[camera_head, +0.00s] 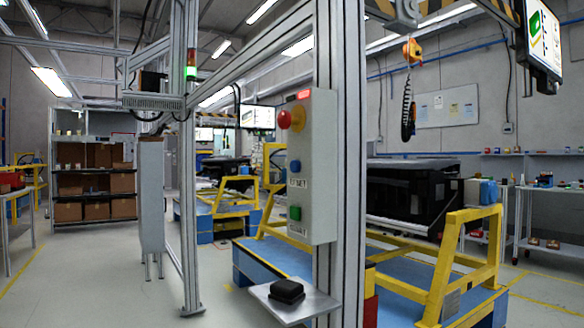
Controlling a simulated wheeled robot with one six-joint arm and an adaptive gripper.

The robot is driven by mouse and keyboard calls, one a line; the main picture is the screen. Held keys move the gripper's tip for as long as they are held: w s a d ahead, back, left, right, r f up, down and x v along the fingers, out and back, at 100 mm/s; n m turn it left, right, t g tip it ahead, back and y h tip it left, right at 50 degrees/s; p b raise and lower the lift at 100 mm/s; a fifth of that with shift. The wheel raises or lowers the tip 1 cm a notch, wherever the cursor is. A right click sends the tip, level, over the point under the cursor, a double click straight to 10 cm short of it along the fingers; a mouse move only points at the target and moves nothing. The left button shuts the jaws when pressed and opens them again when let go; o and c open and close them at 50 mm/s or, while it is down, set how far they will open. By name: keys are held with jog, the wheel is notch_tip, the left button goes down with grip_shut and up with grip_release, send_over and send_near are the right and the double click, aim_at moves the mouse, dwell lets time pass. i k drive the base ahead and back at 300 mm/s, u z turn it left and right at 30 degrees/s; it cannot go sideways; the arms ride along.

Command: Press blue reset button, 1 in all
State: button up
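A grey control box (322,165) is mounted on an aluminium post in the middle of the view. The small round blue button (295,165) is on the box's left-facing side, about mid-height. A white label (298,183) just below it appears to read RESET. Above the blue button is a red mushroom button (285,119) with a yellow base. Below it is a green button (295,212). A small red light (303,95) shows at the top of the box. The blue button is unobstructed. My gripper is not in view.
A small metal shelf (327,304) holding a black object (287,290) juts out below the box. The aluminium post (352,240) stands right behind the box. Yellow frames (445,265) on blue platforms stand behind. Open grey floor (120,285) lies to the left.

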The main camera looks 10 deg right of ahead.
aim_at(294, 166)
jog(key=u, duration=1.2)
jog(key=k, duration=0.95)
jog(key=z, duration=1.15)
jog(key=i, duration=0.5)
